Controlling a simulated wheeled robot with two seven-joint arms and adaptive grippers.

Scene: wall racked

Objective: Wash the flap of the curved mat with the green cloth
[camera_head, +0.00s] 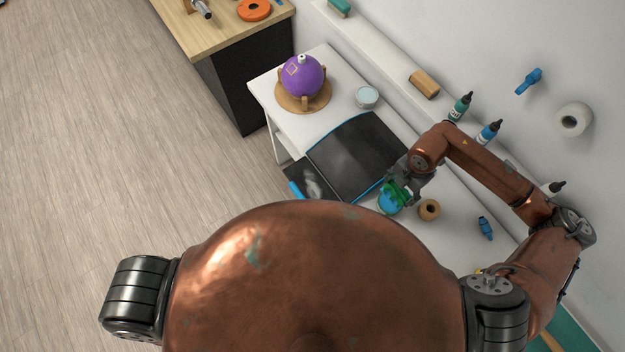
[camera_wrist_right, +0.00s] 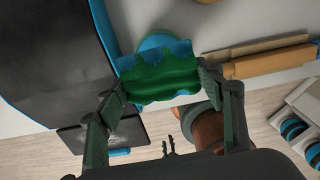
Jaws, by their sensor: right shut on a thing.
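The curved mat (camera_head: 357,155) is black with a blue edge and lies on the white table. Its flap (camera_head: 312,180) hangs at the table's front edge and has a whitish smear. The flap also shows in the right wrist view (camera_wrist_right: 95,136). My right gripper (camera_head: 400,188) is shut on the green cloth (camera_wrist_right: 160,80), which is bunched between its fingers. The cloth is over a small blue-rimmed round container (camera_head: 386,204), right of the mat; whether they touch I cannot tell. The cloth hides part of this container. My left gripper is not in view.
A purple ball (camera_head: 302,77) on a wooden stand and a pale round tub (camera_head: 366,97) stand beyond the mat. A tan roll (camera_head: 429,209) stands close to my right gripper. Bottles (camera_head: 460,106) line the wall ledge. Open floor (camera_head: 120,130) is at the left.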

